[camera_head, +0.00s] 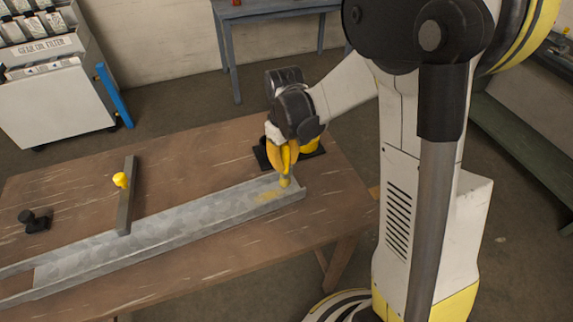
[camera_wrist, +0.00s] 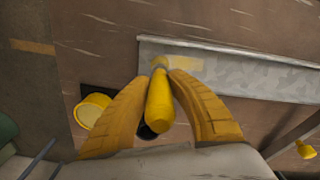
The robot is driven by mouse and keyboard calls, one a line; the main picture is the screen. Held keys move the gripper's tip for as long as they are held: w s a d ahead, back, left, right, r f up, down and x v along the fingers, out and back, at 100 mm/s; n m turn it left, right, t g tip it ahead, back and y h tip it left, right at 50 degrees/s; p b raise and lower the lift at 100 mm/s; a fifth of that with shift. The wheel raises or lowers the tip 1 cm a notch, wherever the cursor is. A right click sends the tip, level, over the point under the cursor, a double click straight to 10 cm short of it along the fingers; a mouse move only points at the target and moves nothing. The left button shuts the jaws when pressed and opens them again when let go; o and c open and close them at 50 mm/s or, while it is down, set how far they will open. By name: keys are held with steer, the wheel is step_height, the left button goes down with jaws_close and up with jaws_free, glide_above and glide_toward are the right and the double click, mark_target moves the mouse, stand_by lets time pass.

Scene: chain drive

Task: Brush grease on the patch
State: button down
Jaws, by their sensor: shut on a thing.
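My gripper (camera_head: 283,158) has yellow fingers shut around the yellow-handled brush (camera_wrist: 159,103). In the head view, the brush's lower end (camera_head: 284,182) points down at the right end of the grey metal channel (camera_head: 150,234). The patch (camera_head: 267,196) is a faint yellowish area on the channel floor, just left of the brush end. In the wrist view, the patch (camera_wrist: 186,66) lies at the brush's far end; I cannot tell whether the bristles touch it. A yellow pot (camera_head: 309,145) stands on a black pad behind my gripper and also shows in the wrist view (camera_wrist: 92,112).
A grey bar (camera_head: 126,207) with a yellow knob (camera_head: 120,180) lies across the channel's far side. A small black object (camera_head: 37,221) sits at the left of the wooden table (camera_head: 190,155). The tabletop in front of the channel is clear.

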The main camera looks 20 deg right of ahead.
mark_target(286, 152)
steer(key=shift+w+d+r+p, duration=0.1)
steer(key=shift+r+p, duration=0.35)
steer(key=shift+r, duration=0.45)
steer(key=shift+r+p, duration=0.9)
steer(key=shift+r, duration=0.45)
steer(key=shift+f, duration=0.1)
steer(key=shift+f+b, duration=0.2)
steer(key=shift+b, duration=1.7)
